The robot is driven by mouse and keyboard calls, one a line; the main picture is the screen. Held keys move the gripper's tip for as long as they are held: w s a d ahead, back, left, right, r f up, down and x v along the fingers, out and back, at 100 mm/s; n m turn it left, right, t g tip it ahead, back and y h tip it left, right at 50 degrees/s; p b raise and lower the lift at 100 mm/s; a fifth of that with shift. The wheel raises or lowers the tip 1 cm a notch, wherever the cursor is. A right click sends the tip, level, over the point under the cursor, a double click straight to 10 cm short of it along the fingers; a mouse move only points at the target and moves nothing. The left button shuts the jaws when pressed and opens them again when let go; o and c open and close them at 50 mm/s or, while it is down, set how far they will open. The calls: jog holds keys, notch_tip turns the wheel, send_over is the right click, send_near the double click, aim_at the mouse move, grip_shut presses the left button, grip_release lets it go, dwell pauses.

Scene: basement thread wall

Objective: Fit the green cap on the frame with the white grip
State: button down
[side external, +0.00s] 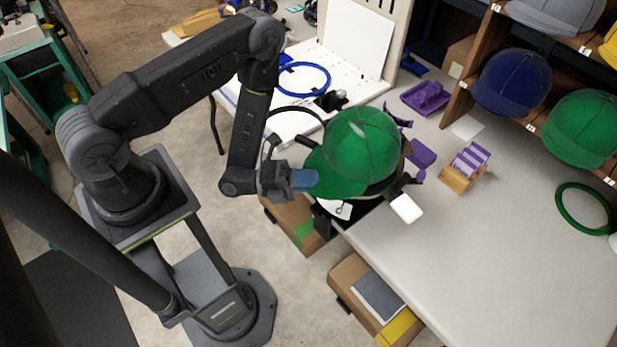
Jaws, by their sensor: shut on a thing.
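My gripper (302,180) has blue fingertips and is shut on the brim edge of a green cap (362,140). The cap's crown faces up and its brim points to the lower left, toward my gripper. The cap is over a dark round frame (372,196) at the table's left edge. I cannot tell whether the cap rests on the frame or is held just above it. A white grip (407,208) sticks out at the frame's front right. The cap hides most of the frame.
Purple parts (422,155) stand close behind the frame. A wooden holder with purple pieces (465,166) is to the right. A shelf (465,85) holds a blue cap (512,82) and another green cap (583,128). A green ring (584,208) lies at right. The table's front middle is clear.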

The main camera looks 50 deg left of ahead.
jog(key=shift+f, duration=0.25)
jog(key=shift+w+f, duration=0.15)
jog(key=shift+f, duration=0.5)
jog(key=c, duration=1.1)
grip_release()
jog(key=shift+c, duration=0.2)
jog(key=shift+a+f, duration=0.1)
